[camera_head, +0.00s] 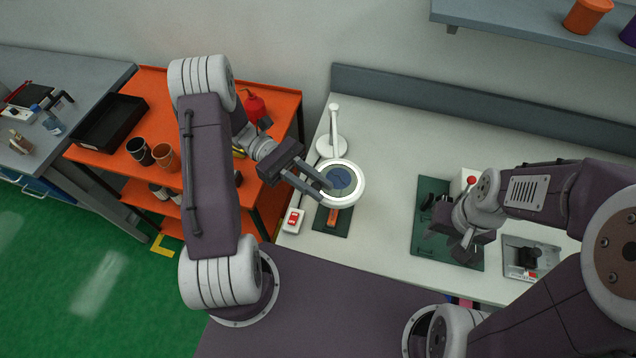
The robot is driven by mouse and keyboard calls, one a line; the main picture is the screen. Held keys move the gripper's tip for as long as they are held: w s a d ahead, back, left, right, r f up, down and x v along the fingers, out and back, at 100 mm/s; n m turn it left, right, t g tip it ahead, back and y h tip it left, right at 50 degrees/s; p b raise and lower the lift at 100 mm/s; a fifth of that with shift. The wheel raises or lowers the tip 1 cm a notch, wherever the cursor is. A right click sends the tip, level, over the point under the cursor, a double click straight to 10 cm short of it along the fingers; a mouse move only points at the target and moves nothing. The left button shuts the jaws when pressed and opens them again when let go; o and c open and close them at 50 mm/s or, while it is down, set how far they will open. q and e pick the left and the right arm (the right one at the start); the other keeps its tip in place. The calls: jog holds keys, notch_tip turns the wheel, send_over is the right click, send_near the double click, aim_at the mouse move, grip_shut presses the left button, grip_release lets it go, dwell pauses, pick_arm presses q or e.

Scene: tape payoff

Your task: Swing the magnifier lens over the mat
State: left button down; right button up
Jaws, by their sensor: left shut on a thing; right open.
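The magnifier has a white ring (362,190) around a bluish lens (340,180), on a white post (334,122) with a round base at the back left of the bench. My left gripper (322,188) reaches in from the left and is shut on the left side of the magnifier ring. A small dark green mat (323,226) with an orange-and-dark piece (333,216) on it lies below the lens in the picture; the ring covers its upper part. A larger green mat (425,235) lies to the right. My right gripper (463,250) is open above it.
A white box with a red switch (293,221) sits left of the small mat. A grey tray (516,262) holding a dark item lies at the right. An orange cart (129,160) with cups stands left. Bare bench lies between the two mats.

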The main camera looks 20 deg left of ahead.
pick_arm(q)
jog(key=c, duration=1.3)
grip_release()
jog(key=shift+a, duration=0.15)
jog(key=shift+o, duration=0.2)
jog(key=shift+a, duration=0.2)
jog(key=p+v, duration=0.1)
jog(key=v, duration=0.8)
pick_arm(e)
jog(key=shift+a+r, duration=0.15)
jog(key=shift+r, duration=0.55)
pick_arm(q)
jog(key=shift+a, duration=0.1)
